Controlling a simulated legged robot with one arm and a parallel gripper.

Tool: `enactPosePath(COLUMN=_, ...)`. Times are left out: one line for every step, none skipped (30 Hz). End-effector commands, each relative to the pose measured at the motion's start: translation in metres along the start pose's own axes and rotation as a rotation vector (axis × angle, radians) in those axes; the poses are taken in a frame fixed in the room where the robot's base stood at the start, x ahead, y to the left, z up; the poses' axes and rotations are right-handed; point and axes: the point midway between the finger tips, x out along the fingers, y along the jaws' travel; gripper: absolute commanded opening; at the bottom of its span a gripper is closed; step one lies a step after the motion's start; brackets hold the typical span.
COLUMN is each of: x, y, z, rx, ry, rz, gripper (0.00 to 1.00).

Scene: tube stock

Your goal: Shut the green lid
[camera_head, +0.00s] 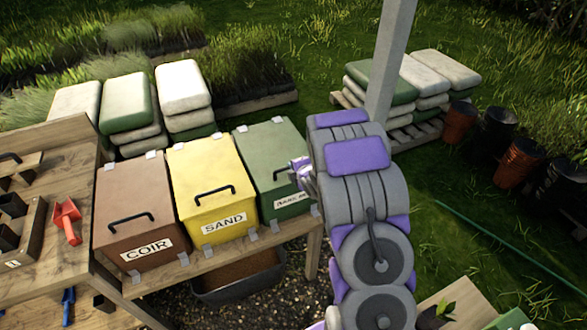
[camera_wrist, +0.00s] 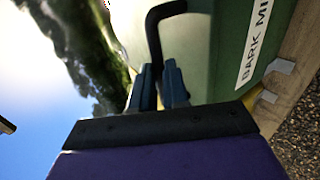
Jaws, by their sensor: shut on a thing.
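The green lid (camera_head: 263,146) lies on the green bin at the right end of the row of three bins. It looks down, level with the yellow and brown lids beside it. Its black handle (camera_head: 280,174) is partly hidden by my gripper (camera_head: 299,172), which reaches in from the right. In the wrist view the bent black handle (camera_wrist: 154,35) runs down between the two blue-grey fingers of my gripper (camera_wrist: 158,82), which are shut on it. The bin's label (camera_wrist: 255,40) reads "BARK MI", the rest cut off.
The yellow SAND bin (camera_head: 211,190) and brown COIR bin (camera_head: 134,212) stand to the left on the wooden bench. A red scoop (camera_head: 67,220) lies on the left table. A grey post (camera_head: 390,60) rises behind my arm. A dark tub (camera_head: 240,282) sits under the bench.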

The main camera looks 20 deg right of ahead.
Motion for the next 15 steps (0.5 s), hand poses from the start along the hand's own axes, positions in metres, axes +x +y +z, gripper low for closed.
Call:
enactPosePath(x=0.0000, y=-0.0226, z=-0.0009, rx=0.005, ry=0.001, rz=-0.048, gripper=0.00)
enactPosePath(x=0.0000, y=-0.0238, z=-0.0010, rx=0.006, ry=0.001, rz=-0.051, gripper=0.00)
enactPosePath(x=-0.0001, y=-0.0252, z=-0.0011, rx=0.006, ry=0.001, rz=-0.054, gripper=0.00)
enactPosePath(x=-0.0002, y=-0.0263, z=-0.0011, rx=0.006, ry=0.001, rz=-0.056, gripper=0.00)
enactPosePath(x=-0.0002, y=-0.0272, z=-0.0012, rx=0.007, ry=0.002, rz=-0.058, gripper=0.00)
enactPosePath(x=-0.0003, y=-0.0286, z=-0.0012, rx=0.007, ry=0.002, rz=-0.062, gripper=0.00)
enactPosePath(x=-0.0003, y=-0.0295, z=-0.0013, rx=0.007, ry=0.002, rz=-0.064, gripper=0.00)
enactPosePath(x=-0.0003, y=-0.0303, z=-0.0014, rx=0.007, ry=0.002, rz=-0.065, gripper=0.00)
enactPosePath(x=-0.0003, y=-0.0311, z=-0.0014, rx=0.008, ry=0.002, rz=-0.067, gripper=0.00)
enactPosePath(x=-0.0003, y=-0.0316, z=-0.0015, rx=0.008, ry=0.002, rz=-0.068, gripper=0.00)
enactPosePath(x=-0.0002, y=-0.0321, z=-0.0016, rx=0.008, ry=0.003, rz=-0.069, gripper=0.28)
enactPosePath(x=-0.0002, y=-0.0324, z=-0.0016, rx=0.008, ry=0.003, rz=-0.069, gripper=0.32)
enactPosePath(x=-0.0001, y=-0.0323, z=-0.0016, rx=0.008, ry=0.003, rz=-0.069, gripper=0.35)
enactPosePath(x=0.0001, y=-0.0320, z=-0.0017, rx=0.008, ry=0.003, rz=-0.069, gripper=0.38)
enactPosePath(x=0.0003, y=-0.0319, z=-0.0017, rx=0.008, ry=0.003, rz=-0.069, gripper=0.40)
